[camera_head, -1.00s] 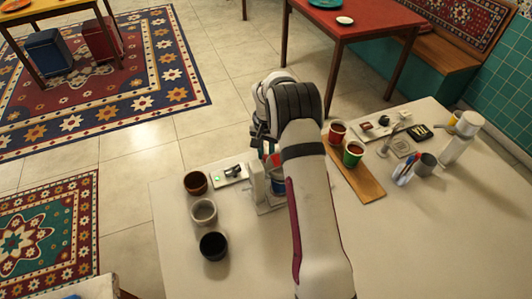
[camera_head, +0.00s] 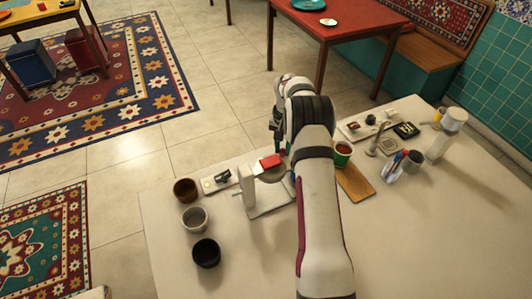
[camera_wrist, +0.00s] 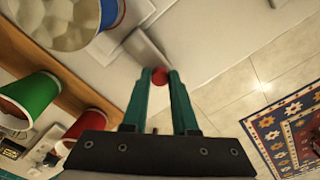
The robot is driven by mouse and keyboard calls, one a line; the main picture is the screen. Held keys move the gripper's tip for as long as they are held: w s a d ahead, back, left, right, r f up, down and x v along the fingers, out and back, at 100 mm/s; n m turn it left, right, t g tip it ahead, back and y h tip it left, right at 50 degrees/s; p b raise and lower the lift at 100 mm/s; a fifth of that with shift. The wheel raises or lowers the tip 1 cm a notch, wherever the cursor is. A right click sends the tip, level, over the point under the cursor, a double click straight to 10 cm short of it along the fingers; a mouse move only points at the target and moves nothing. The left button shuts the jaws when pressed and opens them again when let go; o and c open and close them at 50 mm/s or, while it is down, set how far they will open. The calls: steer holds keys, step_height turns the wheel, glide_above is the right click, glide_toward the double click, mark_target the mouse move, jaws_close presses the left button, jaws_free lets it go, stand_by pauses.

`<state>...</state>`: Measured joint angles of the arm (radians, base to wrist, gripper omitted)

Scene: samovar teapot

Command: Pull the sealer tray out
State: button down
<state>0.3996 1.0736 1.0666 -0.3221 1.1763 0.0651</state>
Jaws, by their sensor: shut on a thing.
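The sealer (camera_head: 247,186) is a pale machine with a red top piece (camera_head: 270,161), standing on the white table left of my arm. In the wrist view, my gripper (camera_wrist: 160,80) has its teal fingers shut on a small red knob (camera_wrist: 160,75). A grey bar (camera_wrist: 147,48) lies just beyond the knob; I cannot tell how they join. A cup with pale contents (camera_wrist: 66,22) and a blue and red side shows at the top left of that view. In the head view, my arm hides the fingertips, the knob and most of the tray.
Three cups stand left of the sealer: brown (camera_head: 185,190), grey (camera_head: 194,218) and black (camera_head: 206,253). A green cup (camera_head: 342,153) is on a wooden board (camera_head: 355,185) right of my arm. A white flask (camera_head: 446,134) stands farther right.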

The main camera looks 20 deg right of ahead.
steer(key=shift+d, duration=0.6)
steer(key=c, duration=0.7)
jaws_free()
step_height(320, 180, up, 16)
steer(key=shift+f, duration=0.1)
